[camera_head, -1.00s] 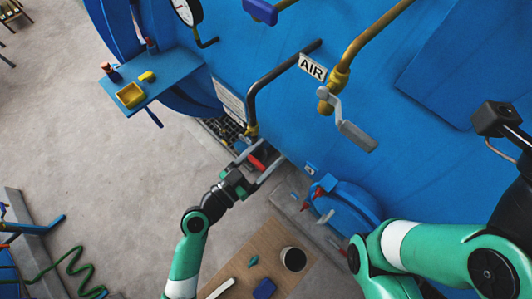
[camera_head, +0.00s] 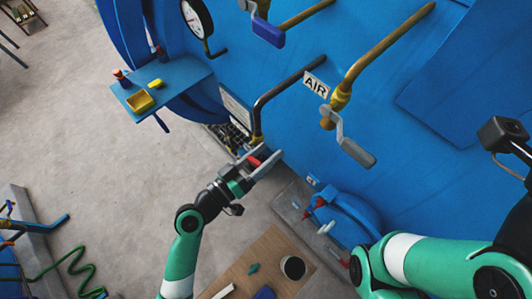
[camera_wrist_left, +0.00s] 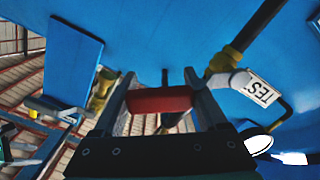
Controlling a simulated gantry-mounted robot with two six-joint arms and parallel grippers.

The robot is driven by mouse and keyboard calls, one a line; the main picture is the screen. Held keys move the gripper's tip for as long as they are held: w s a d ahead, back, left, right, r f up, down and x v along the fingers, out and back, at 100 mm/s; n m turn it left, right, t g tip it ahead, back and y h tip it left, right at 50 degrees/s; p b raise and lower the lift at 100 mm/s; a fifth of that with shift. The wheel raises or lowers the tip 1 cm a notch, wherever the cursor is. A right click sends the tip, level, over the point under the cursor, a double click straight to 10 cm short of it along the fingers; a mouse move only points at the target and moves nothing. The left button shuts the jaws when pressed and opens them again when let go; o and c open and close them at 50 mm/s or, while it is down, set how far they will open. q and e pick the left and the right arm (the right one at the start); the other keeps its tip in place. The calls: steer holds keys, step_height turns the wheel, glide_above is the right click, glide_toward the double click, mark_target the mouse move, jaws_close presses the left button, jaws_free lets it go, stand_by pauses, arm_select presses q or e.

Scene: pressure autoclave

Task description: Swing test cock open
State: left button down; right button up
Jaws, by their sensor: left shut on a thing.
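The test cock's red handle (camera_head: 256,161) sits low on the front of the blue autoclave, at the bottom of the dark bent pipe. My left gripper (camera_head: 260,158) has its two grey fingers on either side of this handle and is shut on it. In the left wrist view the red handle (camera_wrist_left: 160,99) lies crosswise between the fingertips. A white label reading "TES" (camera_wrist_left: 260,92) shows to its right there, partly cut off by a fitting. The cock's body is mostly hidden. My right arm is at the right edge, but its gripper is out of the picture.
The AIR valve's grey lever (camera_head: 352,146) hangs right of the handle, and a blue-handled lever (camera_head: 267,31) is above. A blue shelf (camera_head: 183,87) holds a yellow tray. Below are a blue round housing (camera_head: 345,218) and a wooden board (camera_head: 268,245) with a cup.

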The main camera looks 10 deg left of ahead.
mark_target(253, 165)
stand_by(0.3)
arm_select(q)
steer(key=shift+c, duration=1)
jaws_free()
steer(key=shift+s+a, duration=0.1)
steer(key=b+v, duration=0.2)
steer(key=v, duration=0.6)
steer(key=shift+s+a+f, duration=0.2)
steer(key=shift+s+a, duration=0.1)
steer(key=p+v, duration=0.1)
steer(key=p, duration=0.1)
steer(key=p+v, duration=0.1)
steer(key=p, duration=0.1)
steer(key=shift+s+a+r+p, duration=0.15)
steer(key=shift+s+r+p, duration=0.05)
steer(key=shift+s+p, duration=0.1)
